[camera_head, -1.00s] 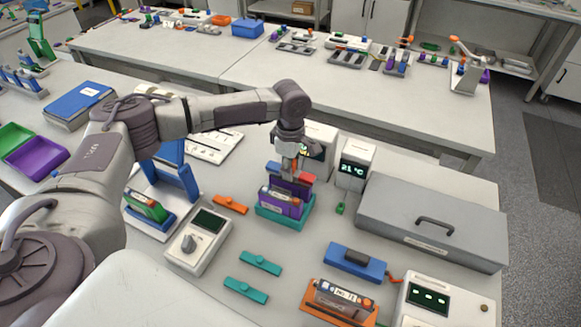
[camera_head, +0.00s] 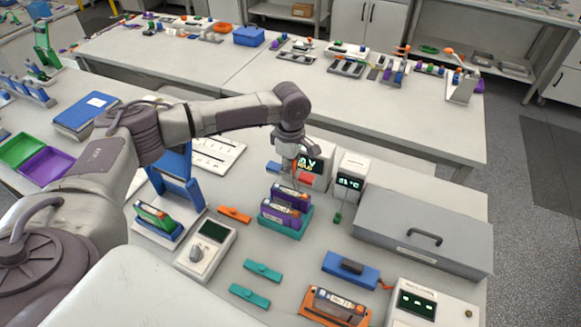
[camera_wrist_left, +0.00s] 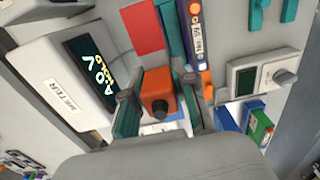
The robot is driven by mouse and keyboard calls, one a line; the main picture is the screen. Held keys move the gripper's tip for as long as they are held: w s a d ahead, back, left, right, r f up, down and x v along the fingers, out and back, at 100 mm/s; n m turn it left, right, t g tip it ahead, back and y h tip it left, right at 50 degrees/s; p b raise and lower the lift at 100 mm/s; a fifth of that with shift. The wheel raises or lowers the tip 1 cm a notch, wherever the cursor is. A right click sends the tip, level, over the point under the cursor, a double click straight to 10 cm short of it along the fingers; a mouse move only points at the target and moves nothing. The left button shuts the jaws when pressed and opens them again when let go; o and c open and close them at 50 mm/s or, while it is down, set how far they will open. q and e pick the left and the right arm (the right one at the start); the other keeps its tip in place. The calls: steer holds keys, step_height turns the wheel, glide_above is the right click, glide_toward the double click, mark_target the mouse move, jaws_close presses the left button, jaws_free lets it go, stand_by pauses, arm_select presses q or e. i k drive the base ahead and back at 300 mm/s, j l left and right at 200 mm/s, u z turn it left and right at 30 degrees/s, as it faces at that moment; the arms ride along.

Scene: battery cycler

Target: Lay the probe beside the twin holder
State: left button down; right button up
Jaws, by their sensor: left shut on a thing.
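The twin holder (camera_head: 283,228) is teal and stands mid-bench with two purple, labelled cells (camera_head: 290,196) upright in it. My left gripper (camera_head: 292,166) is just behind and above it, in front of the meter (camera_head: 315,163). In the left wrist view, its fingers (camera_wrist_left: 158,100) are shut on an orange block with a black knob, which I take as the probe (camera_wrist_left: 159,82). The probe's lower end is hidden there, and in the head view it is too small to judge. My right gripper is not in view.
A red pad (camera_head: 307,178) and a blue piece (camera_head: 273,167) lie beside the meter. The temperature box (camera_head: 351,176) and a grey case (camera_head: 425,228) stand to the right. An orange clip (camera_head: 235,214) and two teal pieces (camera_head: 262,270) lie left and in front, with bare bench between.

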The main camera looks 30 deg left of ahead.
mark_target(260, 188)
steer(key=u, duration=0.75)
